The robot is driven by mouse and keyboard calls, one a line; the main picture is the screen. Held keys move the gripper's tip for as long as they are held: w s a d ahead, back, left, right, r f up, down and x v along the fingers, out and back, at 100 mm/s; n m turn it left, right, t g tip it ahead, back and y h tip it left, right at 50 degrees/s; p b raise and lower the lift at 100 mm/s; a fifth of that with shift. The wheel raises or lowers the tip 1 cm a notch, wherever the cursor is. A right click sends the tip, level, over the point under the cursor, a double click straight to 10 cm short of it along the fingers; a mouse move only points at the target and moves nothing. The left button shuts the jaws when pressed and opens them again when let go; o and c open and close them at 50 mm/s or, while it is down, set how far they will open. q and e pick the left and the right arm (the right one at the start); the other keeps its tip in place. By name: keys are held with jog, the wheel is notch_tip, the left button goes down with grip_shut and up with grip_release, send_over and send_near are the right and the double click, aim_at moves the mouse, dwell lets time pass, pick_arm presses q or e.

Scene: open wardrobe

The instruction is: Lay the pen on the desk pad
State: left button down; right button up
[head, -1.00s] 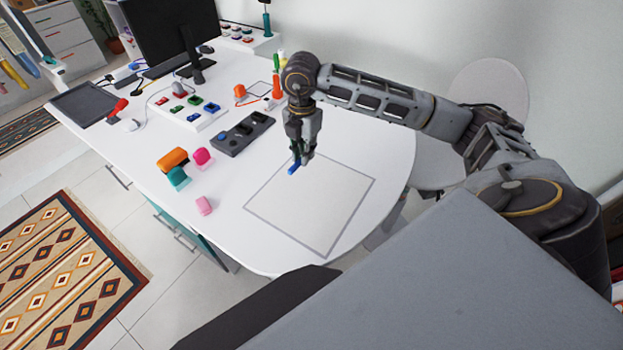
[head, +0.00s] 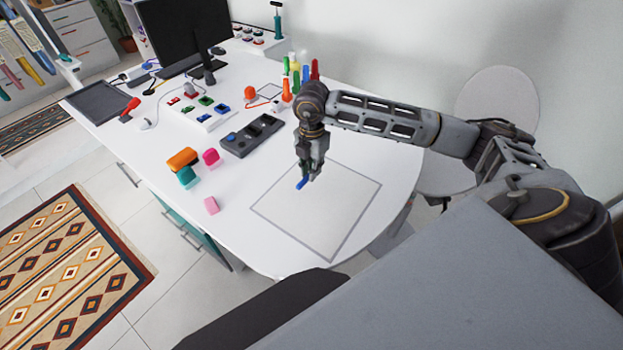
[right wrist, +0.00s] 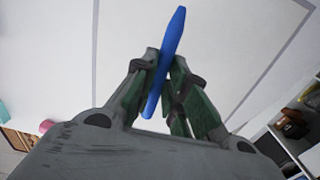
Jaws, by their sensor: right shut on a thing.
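A blue pen (head: 301,184) is held in my right gripper (head: 311,174), which is shut on it. In the right wrist view the pen (right wrist: 172,52) is clamped between the fingertips (right wrist: 166,78) and sticks out past them. The desk pad is a white area with a grey outline (head: 318,257) on the white desk. In the head view the pen is over the far left part of the pad; I cannot tell whether it touches the pad. The pad's outline also shows in the right wrist view (right wrist: 268,68). My left gripper is not in view.
Orange, teal and pink blocks (head: 183,159) stand left of the pad. A dark grey tray (head: 252,135) lies behind it, with several coloured upright items (head: 296,76) farther back. The desk's rounded right edge is near the pad. The pad's surface is clear.

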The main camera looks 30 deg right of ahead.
aim_at(312, 186)
jog(key=shift+f+p, duration=0.3)
jog(key=shift+f, duration=2.1)
jog(key=shift+f, duration=0.1)
jog(key=o, duration=0.8)
jog(key=shift+c, duration=0.2)
notch_tip(312, 186, up, 12)
jog(key=shift+r+b, duration=0.15)
jog(key=shift+b, duration=0.4)
